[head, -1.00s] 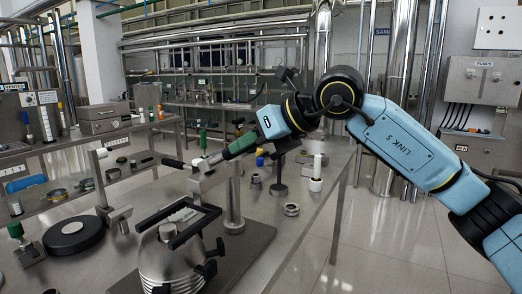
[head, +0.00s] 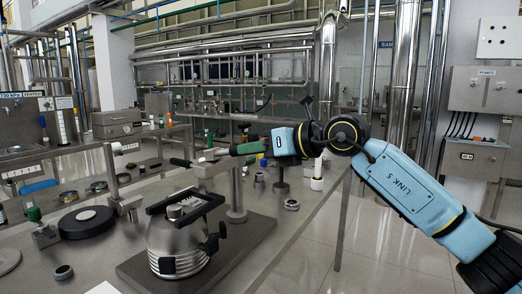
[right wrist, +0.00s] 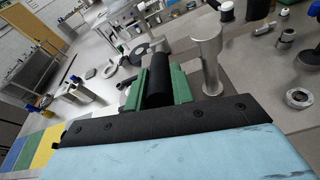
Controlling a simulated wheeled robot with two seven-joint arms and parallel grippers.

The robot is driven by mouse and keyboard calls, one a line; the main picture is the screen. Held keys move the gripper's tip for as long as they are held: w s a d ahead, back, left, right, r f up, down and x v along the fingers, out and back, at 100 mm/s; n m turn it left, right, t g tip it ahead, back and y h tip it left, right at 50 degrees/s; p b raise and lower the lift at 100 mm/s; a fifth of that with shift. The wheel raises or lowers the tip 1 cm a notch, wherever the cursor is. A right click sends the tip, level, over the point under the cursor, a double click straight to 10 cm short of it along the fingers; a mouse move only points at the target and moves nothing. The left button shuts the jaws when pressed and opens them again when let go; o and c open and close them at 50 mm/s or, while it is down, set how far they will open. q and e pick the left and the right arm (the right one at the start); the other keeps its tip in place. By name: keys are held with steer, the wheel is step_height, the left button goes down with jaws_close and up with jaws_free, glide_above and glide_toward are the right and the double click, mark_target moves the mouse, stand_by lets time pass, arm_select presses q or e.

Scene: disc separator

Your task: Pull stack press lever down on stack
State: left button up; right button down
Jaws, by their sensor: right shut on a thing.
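The stack (head: 178,245) is a ribbed silver body with a black frame on top, standing on a dark base plate (head: 130,268). A metal post (head: 236,198) rises behind it and carries the press's metal arm (head: 207,170) above the stack, with a black bar end (head: 180,162) at its left. My right gripper (head: 248,148) comes from the right, nearly level, with green fingers. In the right wrist view the fingers (right wrist: 158,88) are shut around a black cylindrical handle (right wrist: 159,75). The post also shows there (right wrist: 207,55). My left gripper is not in view.
A black disc (head: 87,222) lies on the table left of the stack. A metal ring (head: 291,205) and a white cylinder (head: 317,183) stand at the right. Pipes and wall cabinets (head: 480,90) are behind. The floor right of the table is clear.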

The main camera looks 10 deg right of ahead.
stand_by(0.3)
steer(key=c, duration=1.2)
jaws_free()
steer(key=shift+f, duration=0.1)
steer(key=shift+s+d+r, duration=0.2)
steer(key=shift+s+d, duration=0.1)
steer(key=shift+d, duration=0.1)
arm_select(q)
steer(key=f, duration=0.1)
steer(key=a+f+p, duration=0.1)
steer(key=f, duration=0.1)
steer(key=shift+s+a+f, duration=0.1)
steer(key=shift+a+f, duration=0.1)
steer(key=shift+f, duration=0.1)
arm_select(e)
steer(key=v, duration=1.2)
steer(key=shift+s, duration=0.2)
steer(key=shift+d, duration=0.1)
